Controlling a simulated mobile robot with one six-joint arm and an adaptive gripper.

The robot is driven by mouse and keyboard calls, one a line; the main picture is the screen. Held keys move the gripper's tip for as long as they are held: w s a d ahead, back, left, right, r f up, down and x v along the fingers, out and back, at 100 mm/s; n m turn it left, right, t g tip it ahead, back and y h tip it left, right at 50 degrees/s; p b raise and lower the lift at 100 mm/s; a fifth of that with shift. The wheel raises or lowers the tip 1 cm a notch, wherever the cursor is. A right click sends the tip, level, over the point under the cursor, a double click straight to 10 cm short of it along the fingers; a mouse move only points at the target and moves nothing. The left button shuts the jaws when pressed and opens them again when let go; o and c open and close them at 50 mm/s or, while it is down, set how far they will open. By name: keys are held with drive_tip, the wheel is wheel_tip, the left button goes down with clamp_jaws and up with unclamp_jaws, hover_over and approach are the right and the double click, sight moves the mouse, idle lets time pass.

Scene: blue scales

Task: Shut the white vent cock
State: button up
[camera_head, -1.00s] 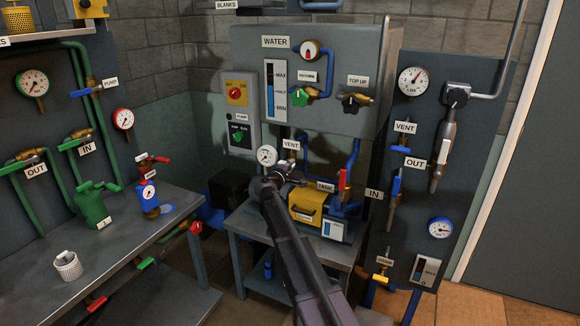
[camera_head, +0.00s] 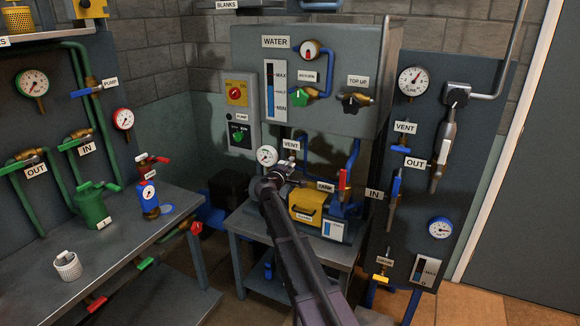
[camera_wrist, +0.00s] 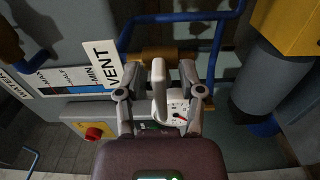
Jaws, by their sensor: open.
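The white vent cock's handle (camera_wrist: 158,88) stands up between the two fingers of my gripper (camera_wrist: 159,74) in the wrist view. The fingers are open, one on each side of the handle, with a gap on both sides. A brass fitting (camera_wrist: 160,55) lies just beyond the fingertips. The VENT label (camera_wrist: 100,66) is to the left of the handle; it also shows in the head view (camera_head: 291,145). In the head view my gripper (camera_head: 283,172) is below that label and hides most of the cock.
A round gauge (camera_head: 266,156) is close by on the left. A blue pipe (camera_head: 352,160) runs to the right. A yellow box (camera_head: 306,205) and a red-handled valve (camera_head: 344,180) are to the right of my gripper. Another VENT label (camera_head: 404,128) is on the right panel.

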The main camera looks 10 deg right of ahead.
drive_tip(key=v, duration=1.2)
drive_tip(key=s+d+f+m+g+y+p, duration=0.1)
drive_tip(key=s+d+f+m+g, duration=0.15)
drive_tip(key=s, duration=0.25)
drive_tip(key=s+d+f+m+g+p, duration=0.2)
drive_tip(key=s+d+g, duration=0.1)
drive_tip(key=s+d, duration=0.15)
drive_tip(key=s+d+f+m+g+y+p, duration=0.1)
drive_tip(key=s+d+f+m+g, duration=0.2)
drive_tip(key=s, duration=0.3)
drive_tip(key=s+a+f+m+g+y+p, duration=0.1)
drive_tip(key=s+a+g+y+p, duration=0.1)
drive_tip(key=s, duration=0.7)
drive_tip(key=s+a+f+m+g+y+p, duration=0.2)
drive_tip(key=s+g+y, duration=0.2)
drive_tip(key=s, duration=0.5)
drive_tip(key=y, duration=0.2)
drive_tip(key=shift+s+y, duration=0.3)
